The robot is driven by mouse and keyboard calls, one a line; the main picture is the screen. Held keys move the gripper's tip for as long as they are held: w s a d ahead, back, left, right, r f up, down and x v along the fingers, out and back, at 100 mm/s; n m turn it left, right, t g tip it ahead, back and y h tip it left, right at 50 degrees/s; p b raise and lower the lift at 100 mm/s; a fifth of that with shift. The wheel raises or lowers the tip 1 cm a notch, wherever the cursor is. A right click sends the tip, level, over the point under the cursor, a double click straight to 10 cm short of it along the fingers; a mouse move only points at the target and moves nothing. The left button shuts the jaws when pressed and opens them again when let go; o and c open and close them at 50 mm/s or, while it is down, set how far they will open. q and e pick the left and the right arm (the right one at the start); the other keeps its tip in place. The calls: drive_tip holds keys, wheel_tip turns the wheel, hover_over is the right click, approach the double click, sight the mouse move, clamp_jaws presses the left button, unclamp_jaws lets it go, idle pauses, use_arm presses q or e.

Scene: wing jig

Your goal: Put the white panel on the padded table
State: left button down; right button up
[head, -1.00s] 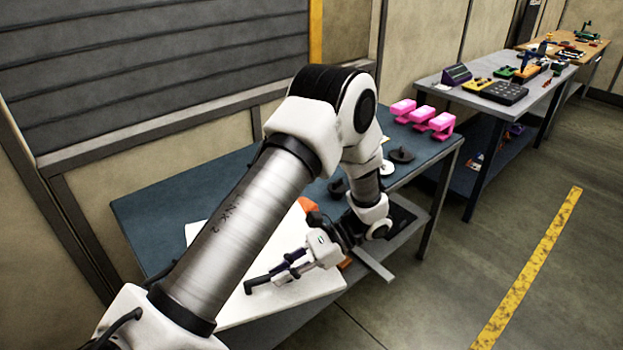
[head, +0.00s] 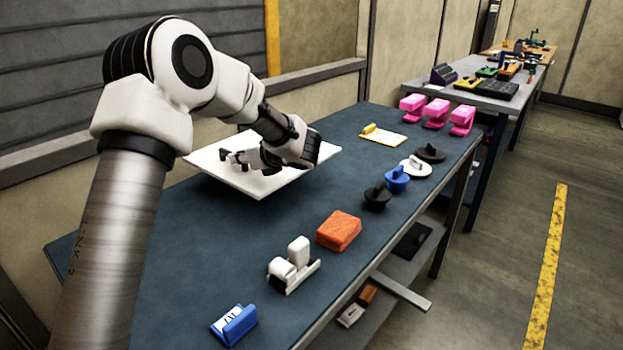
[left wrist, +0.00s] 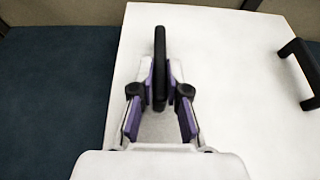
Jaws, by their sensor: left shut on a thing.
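The white panel (head: 255,187) is flat and roughly level over the back part of the blue-topped padded table (head: 215,240). I cannot tell whether its underside touches the pad. My left gripper (head: 234,159) is above the panel, shut on one of its black handles (left wrist: 160,45). In the left wrist view the fingers (left wrist: 160,85) close on both sides of that handle, and the panel (left wrist: 235,85) spreads to the right over the blue pad (left wrist: 50,85). A second black handle (left wrist: 298,72) stands free. My right gripper is not in view.
Along the table's front side lie a blue block (head: 234,325), a white tool (head: 293,265), an orange block (head: 339,231) and several round handled pieces (head: 397,180). Pink clamps (head: 436,112) stand at the far end. The table's middle is bare. A wall borders the back.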

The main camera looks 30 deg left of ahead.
use_arm(q)
drive_tip(key=d+p, duration=0.1)
drive_tip(key=w+d+r+p, duration=0.2)
drive_tip(key=shift+d, duration=0.35)
drive_tip(key=shift+w+d+f, duration=0.1)
drive_tip(key=shift+d+f, duration=0.55)
drive_tip(key=f, duration=0.9)
drive_tip(key=shift+a+f, duration=0.15)
drive_tip(key=shift+a, duration=0.05)
drive_tip(key=shift+f, duration=0.3)
drive_tip(key=c, duration=1.4)
unclamp_jaws()
drive_tip(key=shift+a+f, duration=0.1)
drive_tip(key=shift+c, duration=0.2)
drive_tip(key=shift+o, duration=1.3)
